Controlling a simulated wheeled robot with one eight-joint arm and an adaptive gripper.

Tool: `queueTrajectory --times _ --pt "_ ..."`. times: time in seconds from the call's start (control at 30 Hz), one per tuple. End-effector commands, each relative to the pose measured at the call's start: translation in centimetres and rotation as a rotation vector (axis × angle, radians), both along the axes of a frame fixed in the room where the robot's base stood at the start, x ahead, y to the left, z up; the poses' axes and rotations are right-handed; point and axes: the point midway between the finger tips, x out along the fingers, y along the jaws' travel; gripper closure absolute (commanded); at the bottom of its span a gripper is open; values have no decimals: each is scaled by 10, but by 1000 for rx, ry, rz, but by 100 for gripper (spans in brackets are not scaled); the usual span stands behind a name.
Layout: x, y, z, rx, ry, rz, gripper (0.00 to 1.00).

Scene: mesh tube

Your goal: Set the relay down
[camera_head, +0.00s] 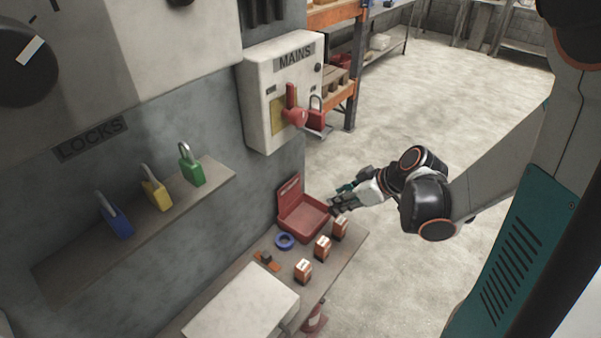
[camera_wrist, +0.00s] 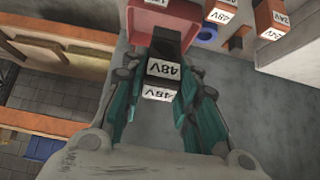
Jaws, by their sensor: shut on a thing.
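My gripper (camera_wrist: 163,76) is shut on a relay (camera_wrist: 164,70), a dark block with white labels reading 48V, held between its teal fingers. In the head view my gripper (camera_head: 342,200) is in the air at the right side of the open red box (camera_head: 303,222), near the bench's end. The held relay is too small to make out clearly there. The red box also shows at the top of the wrist view (camera_wrist: 180,12), just beyond the held relay.
Three orange relays (camera_head: 322,248) with white labels stand in a row on the bench (camera_head: 338,262). A blue ring (camera_head: 285,241) and a small dark-and-orange piece (camera_head: 266,259) lie beside them. Open floor lies right of the bench.

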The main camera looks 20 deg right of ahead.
Motion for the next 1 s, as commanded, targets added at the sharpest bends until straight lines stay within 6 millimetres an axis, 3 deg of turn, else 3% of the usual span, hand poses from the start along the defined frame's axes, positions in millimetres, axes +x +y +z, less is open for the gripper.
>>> queueTrajectory --times 0.3,0.6,1.0 --pt "58 44 -6 1 1 3 97" --pt "73 52 -73 0 0 0 97" --pt "80 58 -105 0 0 0 97"
